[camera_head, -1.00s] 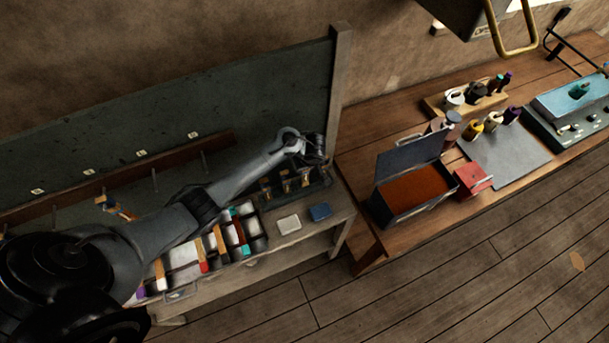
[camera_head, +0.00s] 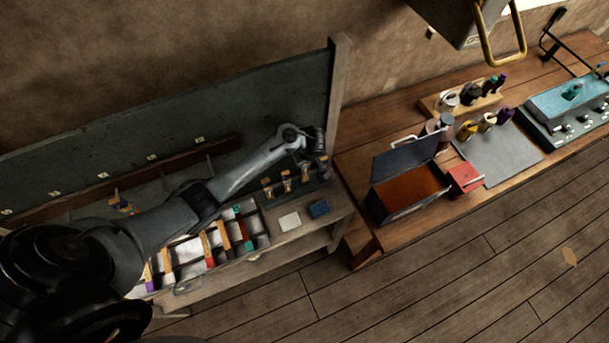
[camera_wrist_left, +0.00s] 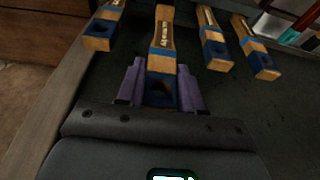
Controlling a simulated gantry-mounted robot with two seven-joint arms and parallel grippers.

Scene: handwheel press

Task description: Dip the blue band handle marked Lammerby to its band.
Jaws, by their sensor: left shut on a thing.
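Several wooden handles with blue bands and dark blue ends stand in a dark rack (camera_head: 300,198) at the right end of the shelf bench. My left gripper (camera_wrist_left: 160,88) is shut on one of them, the second handle from the left (camera_wrist_left: 162,42) in the wrist view; its purple fingers lie on both sides near the blue band. Its lettering is too small to read. Another handle is left of it (camera_wrist_left: 103,28) and two others are to its right (camera_wrist_left: 213,40) (camera_wrist_left: 254,48), apart from the fingers. In the head view the gripper (camera_head: 308,155) is over the rack. My right gripper is not shown.
A compartment tray (camera_head: 258,240) with brushes and coloured bits lies left of the rack. A white pad (camera_head: 289,221) and a blue pad (camera_head: 319,208) lie in front. A wooden post (camera_head: 338,110) stands close right. An open-lidded box (camera_head: 405,190) sits on the right bench.

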